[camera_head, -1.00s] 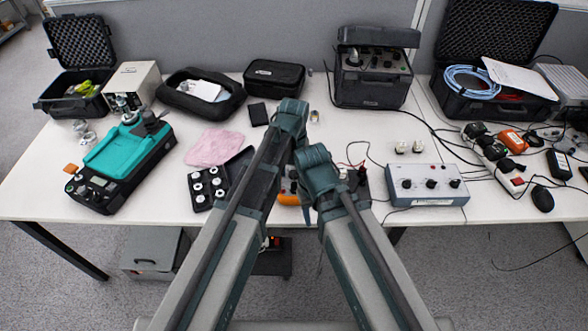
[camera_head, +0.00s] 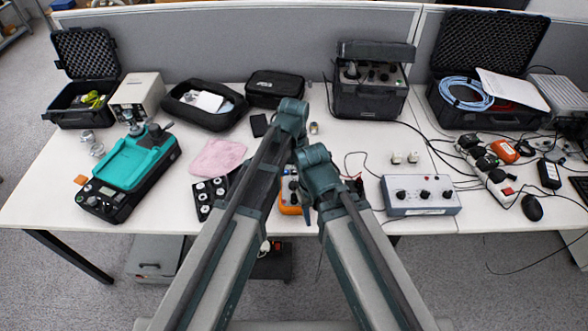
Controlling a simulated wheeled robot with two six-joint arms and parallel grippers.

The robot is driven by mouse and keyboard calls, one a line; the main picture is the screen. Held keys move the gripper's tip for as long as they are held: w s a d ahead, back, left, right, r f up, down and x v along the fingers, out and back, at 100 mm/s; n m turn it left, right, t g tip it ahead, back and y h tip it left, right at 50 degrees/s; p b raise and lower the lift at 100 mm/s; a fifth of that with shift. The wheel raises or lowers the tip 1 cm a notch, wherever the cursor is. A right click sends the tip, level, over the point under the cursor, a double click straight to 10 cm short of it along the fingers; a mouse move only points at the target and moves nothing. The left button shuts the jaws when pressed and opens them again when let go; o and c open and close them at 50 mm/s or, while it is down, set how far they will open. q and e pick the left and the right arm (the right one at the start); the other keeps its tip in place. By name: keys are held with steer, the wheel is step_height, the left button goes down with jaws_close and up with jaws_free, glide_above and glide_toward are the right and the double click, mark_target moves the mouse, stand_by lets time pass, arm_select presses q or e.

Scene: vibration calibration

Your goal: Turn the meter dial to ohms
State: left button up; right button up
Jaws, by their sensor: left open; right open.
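An orange handheld meter (camera_head: 289,197) lies on the table near its front edge, in the middle. My arms cover much of it, and its dial setting cannot be read. My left gripper (camera_head: 292,112) is at the end of the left arm, above and beyond the meter in the picture.
A grey box with knobs (camera_head: 421,195) stands right of the arms, with cables around it. A black tray (camera_head: 205,198) of small parts, a pink cloth (camera_head: 218,158) and a teal device (camera_head: 130,160) are to the left. Open cases line the back.

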mark_target(294, 181)
arm_select(q)
step_height(294, 181, up, 8)
steer(key=p, duration=0.6)
steer(key=shift+p, duration=0.4)
steer(key=f+b, duration=1.4)
steer(key=shift+w, duration=0.35)
steer(key=shift+r, duration=0.1)
jaws_close()
